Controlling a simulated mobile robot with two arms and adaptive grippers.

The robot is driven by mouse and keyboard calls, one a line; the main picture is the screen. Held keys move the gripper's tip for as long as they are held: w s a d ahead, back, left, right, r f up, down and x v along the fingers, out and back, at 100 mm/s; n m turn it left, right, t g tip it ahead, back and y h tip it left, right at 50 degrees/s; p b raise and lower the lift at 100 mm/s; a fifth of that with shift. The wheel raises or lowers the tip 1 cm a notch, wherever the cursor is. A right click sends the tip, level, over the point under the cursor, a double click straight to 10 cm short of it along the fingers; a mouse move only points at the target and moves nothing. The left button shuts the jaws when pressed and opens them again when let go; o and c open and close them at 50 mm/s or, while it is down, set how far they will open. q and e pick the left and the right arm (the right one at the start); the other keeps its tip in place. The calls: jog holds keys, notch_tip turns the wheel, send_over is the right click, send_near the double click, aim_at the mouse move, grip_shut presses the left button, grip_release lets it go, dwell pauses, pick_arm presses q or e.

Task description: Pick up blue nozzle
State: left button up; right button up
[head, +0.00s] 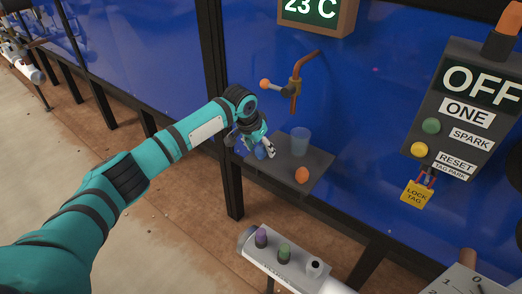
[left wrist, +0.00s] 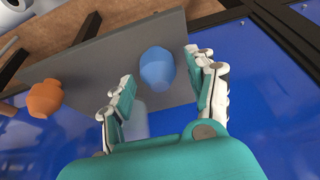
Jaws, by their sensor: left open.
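The blue nozzle (left wrist: 157,68) sits on a small grey shelf (left wrist: 60,75) in the left wrist view. In the head view the nozzle (head: 260,152) shows partly, just below my left gripper (head: 256,146). My left gripper (left wrist: 160,85) is open, with its two fingers on either side of the nozzle and visible gaps between. I cannot tell how far the fingertips are above the shelf. The right gripper does not show.
A clear cup (head: 300,140) stands on the shelf close to my left gripper. An orange nozzle (head: 302,175) is near the shelf's front. A copper tap (head: 296,85) is above.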

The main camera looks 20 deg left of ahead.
pick_arm(q)
grip_shut()
dwell(0.3)
jog(key=shift+r, duration=0.1)
